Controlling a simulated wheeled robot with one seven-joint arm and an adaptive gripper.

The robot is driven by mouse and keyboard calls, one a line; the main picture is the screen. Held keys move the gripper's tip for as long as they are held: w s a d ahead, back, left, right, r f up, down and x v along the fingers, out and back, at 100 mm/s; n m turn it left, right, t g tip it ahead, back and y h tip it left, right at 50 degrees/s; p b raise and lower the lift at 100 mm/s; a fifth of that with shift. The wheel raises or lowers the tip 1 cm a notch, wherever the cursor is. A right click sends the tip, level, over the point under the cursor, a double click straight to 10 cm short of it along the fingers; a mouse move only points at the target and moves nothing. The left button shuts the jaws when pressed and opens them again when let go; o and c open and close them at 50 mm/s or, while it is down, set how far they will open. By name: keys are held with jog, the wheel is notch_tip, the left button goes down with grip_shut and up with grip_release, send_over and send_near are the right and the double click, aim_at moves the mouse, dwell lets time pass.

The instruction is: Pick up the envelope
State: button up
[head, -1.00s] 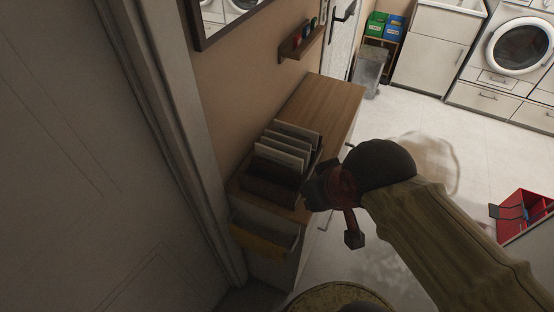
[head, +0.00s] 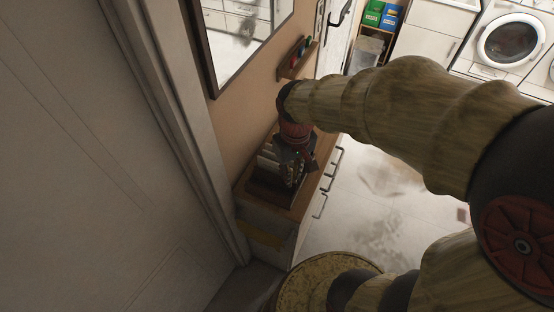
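Several pale, flat, envelope-like pieces (head: 268,162) stand upright in a dark holder (head: 268,188) on the wooden cabinet top. I cannot tell which one is the envelope of the task. My gripper (head: 293,178) points down over the right part of the holder, at the end of the arm reaching in from the right. It covers part of the pale pieces. Its fingertips are dark and small against the holder, so I cannot tell whether they are open, shut or touching a piece.
The cabinet (head: 269,220) stands against the wall, with a yellowish item on its near side. A mirror (head: 242,40) and a small wall shelf (head: 297,60) are above. A washing machine (head: 510,42) is at the back right. Floor (head: 375,215) right of the cabinet is clear.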

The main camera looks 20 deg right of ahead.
jog(key=w+f+n+g+p, duration=0.1)
jog(key=w+n+p, duration=0.1)
jog(key=w+p, duration=0.3)
jog(key=n+p, duration=0.2)
jog(key=n, duration=0.3)
send_over(275, 163)
notch_tip(275, 163, down, 3)
jog(key=shift+w+f+t, duration=0.1)
jog(key=shift+f+t, duration=0.05)
jog(key=shift+t, duration=0.15)
jog(key=shift+f+n, duration=0.3)
jog(key=shift+f, duration=0.1)
notch_tip(275, 163, down, 7)
jog(key=shift+r, duration=0.1)
grip_shut()
